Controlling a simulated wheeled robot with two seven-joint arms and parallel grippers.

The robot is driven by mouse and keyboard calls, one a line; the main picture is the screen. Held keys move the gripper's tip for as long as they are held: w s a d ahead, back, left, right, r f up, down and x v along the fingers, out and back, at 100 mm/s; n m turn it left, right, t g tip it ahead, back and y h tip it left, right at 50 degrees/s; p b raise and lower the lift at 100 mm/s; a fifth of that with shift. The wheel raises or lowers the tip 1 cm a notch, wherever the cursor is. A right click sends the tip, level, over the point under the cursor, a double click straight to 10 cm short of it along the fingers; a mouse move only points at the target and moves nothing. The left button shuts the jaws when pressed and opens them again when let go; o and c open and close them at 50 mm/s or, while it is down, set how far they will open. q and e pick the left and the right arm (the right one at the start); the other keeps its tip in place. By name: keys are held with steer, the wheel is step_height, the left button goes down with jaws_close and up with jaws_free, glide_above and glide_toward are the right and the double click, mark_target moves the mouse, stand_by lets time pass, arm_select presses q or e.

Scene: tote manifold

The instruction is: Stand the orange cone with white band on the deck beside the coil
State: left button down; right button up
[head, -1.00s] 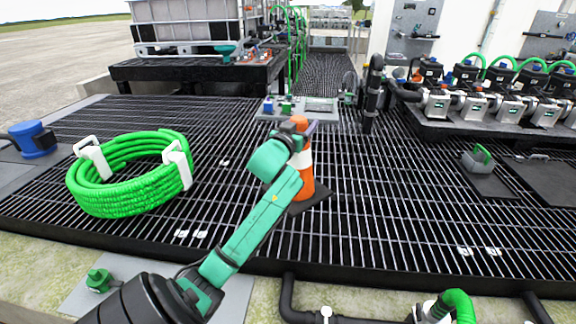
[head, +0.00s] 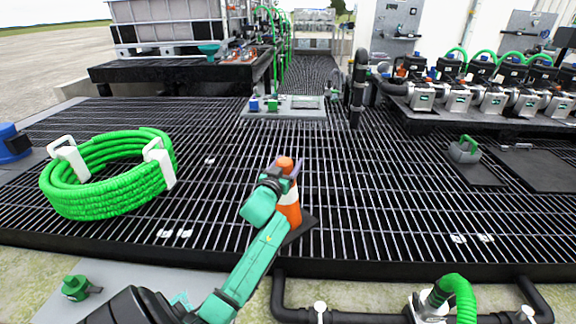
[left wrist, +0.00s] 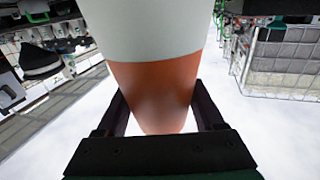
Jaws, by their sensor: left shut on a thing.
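The orange cone with white band (head: 289,208) is near the front edge of the grated deck (head: 370,215), roughly upright, its dark square base at the bottom. I cannot tell whether the base touches the grating. My left gripper (head: 283,170) is shut on the cone near its top. In the left wrist view, the cone (left wrist: 155,85) fills the space between the fingers, its white band above them and its base out of sight. The green coil (head: 112,185) with white straps lies on the deck to the left, apart from the cone. My right gripper is not in view.
Open grating lies between the coil and cone. A grey plate with small blocks (head: 285,117) and a black upright pipe (head: 358,95) stand behind. A grey-green weight (head: 464,151) and dark mats are right. Black piping (head: 365,316) runs along the front.

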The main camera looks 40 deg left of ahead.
arm_select(q)
steer(key=shift+c, duration=1.8)
jaws_free()
steer(key=o, duration=0.4)
steer(key=shift+c, duration=0.2)
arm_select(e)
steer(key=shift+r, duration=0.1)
arm_select(q)
steer(key=shift+s+d, duration=0.15)
steer(key=shift+s, duration=0.2)
steer(key=p+v, duration=0.1)
steer(key=v, duration=1)
steer(key=shift+s+p, duration=0.15)
steer(key=shift+p, duration=0.15)
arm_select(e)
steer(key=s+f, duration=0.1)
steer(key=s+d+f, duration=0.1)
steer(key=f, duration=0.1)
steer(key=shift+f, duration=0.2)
